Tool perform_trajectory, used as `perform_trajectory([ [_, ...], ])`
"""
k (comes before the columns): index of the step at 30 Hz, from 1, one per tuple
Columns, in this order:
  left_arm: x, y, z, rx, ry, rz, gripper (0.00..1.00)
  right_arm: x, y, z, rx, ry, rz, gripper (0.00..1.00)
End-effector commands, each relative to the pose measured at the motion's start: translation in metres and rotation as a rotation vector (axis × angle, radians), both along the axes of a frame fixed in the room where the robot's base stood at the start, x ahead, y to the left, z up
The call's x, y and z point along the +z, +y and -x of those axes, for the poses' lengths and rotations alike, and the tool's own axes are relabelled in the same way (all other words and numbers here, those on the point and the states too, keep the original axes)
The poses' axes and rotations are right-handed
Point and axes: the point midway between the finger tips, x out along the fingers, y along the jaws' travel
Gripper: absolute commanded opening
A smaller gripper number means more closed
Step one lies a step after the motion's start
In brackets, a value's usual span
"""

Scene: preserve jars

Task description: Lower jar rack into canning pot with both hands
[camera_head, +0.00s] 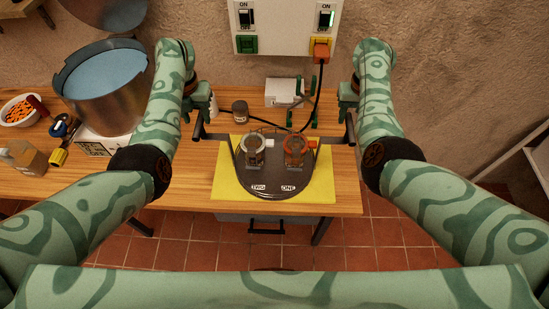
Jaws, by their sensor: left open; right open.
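The jar rack (270,187) is a dark round tray with plates marked TWO and ONE and a handle at each side. It rests on a yellow mat (225,187). A grey-lidded jar (254,152) and an orange-topped jar (295,151) stand on it. My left gripper (203,113) is open near the left handle (199,127). My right gripper (347,112) is open near the right handle (350,129). I cannot tell whether the fingers surround the handles. The canning pot (132,97), a large metal pot holding bluish water, stands at the left.
The pot sits on a pale unit (97,146). A small jar (240,111) and a white device (284,92) stand behind the rack. A black cable (319,88) hangs from the wall panel (286,20).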

Motion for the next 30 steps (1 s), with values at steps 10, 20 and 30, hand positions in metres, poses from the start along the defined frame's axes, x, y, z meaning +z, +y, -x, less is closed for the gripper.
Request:
perform_trajectory([
  [10, -0.051, 0.001, -0.001, -0.001, 0.003, -0.002, 0.43, -0.051, 0.000, -0.001, 0.001, 0.003, 0.001, 0.45],
  [20, -0.059, 0.001, -0.001, 0.001, 0.000, -0.002, 0.43, -0.059, 0.000, -0.001, 0.000, 0.001, 0.001, 0.45],
  [30, -0.059, 0.001, -0.001, 0.000, 0.000, -0.002, 0.00, -0.059, 0.000, -0.001, 0.000, 0.002, 0.000, 0.00],
])
